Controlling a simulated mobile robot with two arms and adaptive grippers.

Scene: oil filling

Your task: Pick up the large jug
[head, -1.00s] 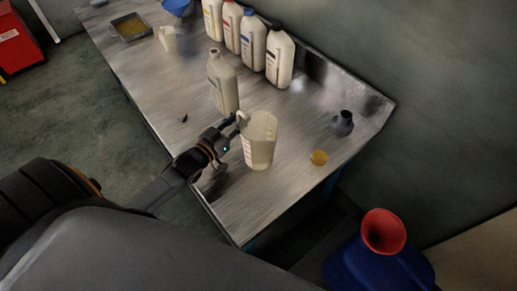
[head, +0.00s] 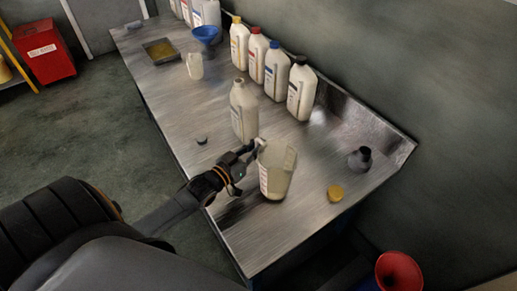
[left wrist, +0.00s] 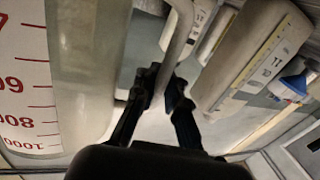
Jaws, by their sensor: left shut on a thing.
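The large jug (head: 280,172) is a translucent measuring jug with red marks, near the front end of the metal table. In the left wrist view its wall with red numbers (left wrist: 32,88) fills the left side. My left gripper (head: 252,153) is at the jug's handle, on its left side. In the left wrist view the fingers (left wrist: 165,90) are closed around the pale handle (left wrist: 178,40). The jug appears roughly upright; I cannot tell whether its base touches the table. My right gripper is out of view.
An uncapped bottle (head: 243,112) stands just behind the jug. Capped bottles (head: 301,90) line the wall side. A grey spouted piece (head: 360,159) and a yellow cap (head: 335,193) lie to the right. A small jug (head: 195,66), blue funnel (head: 206,35) and tray (head: 160,50) are farther back.

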